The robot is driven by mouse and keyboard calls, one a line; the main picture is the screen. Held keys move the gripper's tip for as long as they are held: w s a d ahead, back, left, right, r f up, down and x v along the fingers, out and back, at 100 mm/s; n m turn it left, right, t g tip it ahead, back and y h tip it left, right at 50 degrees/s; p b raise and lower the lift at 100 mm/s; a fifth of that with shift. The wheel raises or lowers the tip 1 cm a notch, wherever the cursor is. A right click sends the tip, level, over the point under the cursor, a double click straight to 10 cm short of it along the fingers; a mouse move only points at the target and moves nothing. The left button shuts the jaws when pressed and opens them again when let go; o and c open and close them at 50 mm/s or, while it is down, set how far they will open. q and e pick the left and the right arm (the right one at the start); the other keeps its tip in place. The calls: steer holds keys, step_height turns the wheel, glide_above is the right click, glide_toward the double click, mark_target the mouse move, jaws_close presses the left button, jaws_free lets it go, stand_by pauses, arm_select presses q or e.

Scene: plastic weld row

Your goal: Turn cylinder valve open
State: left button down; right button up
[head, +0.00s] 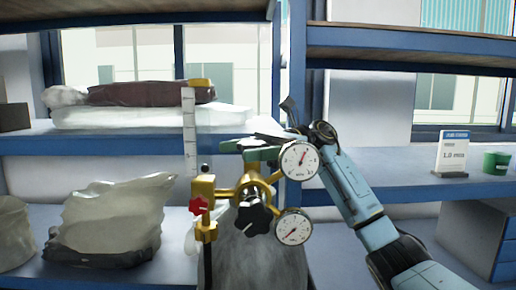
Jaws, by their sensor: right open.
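A grey gas cylinder (246,262) stands upright at the bottom centre. A brass regulator (252,187) sits on it, with two white dial gauges (299,160), a black knob (254,212) and a small red knob (198,206). A green part (258,153), apparently the cylinder valve's handwheel, shows behind the upper gauge and is partly hidden. My right gripper (268,136) is open, close above and behind the green part; I cannot tell whether it touches. My right arm comes in from the lower right. My left gripper is not in view.
Blue shelving surrounds the cylinder. Wrapped bundles (150,93) lie on the left upper shelf, with a translucent bag (112,222) and a pale sack (12,232) below. A sign (453,152) and a green cup (496,162) stand on the right shelf.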

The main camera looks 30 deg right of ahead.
steer(key=d+b, duration=0.1)
steer(key=d, duration=1.2)
steer(key=shift+d, duration=0.15)
